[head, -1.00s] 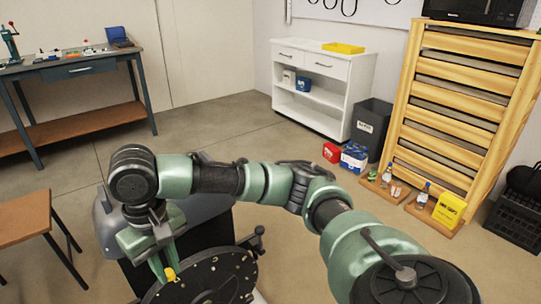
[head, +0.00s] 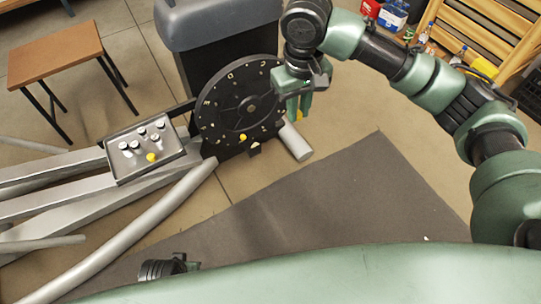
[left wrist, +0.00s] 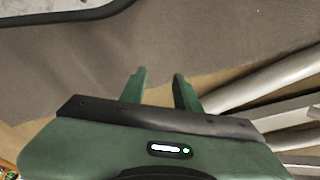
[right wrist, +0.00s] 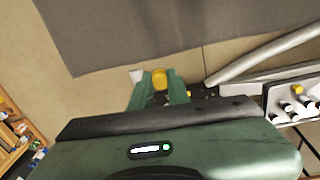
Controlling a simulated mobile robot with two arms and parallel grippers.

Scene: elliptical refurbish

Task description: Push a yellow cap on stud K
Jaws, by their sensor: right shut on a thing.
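My right gripper (head: 299,108) is shut on a yellow cap (right wrist: 160,79), which shows between its fingertips in the right wrist view. In the head view it is at the right rim of an upright black disc (head: 225,110) with pale letters and studs around its edge. I cannot tell if the held cap touches a stud. Another yellow cap (head: 243,137) shows low on the disc. The letters are too small to pick out stud K. My left gripper (left wrist: 158,90) is open and empty above the floor, low in the head view.
A grey tray (head: 120,167) left of the disc holds several white-and-black pieces and one yellow cap (head: 152,157). Pale frame tubes (head: 150,225) run to the lower left. A brown stool (head: 55,55) stands at the upper left. The grey mat (head: 330,200) is clear.

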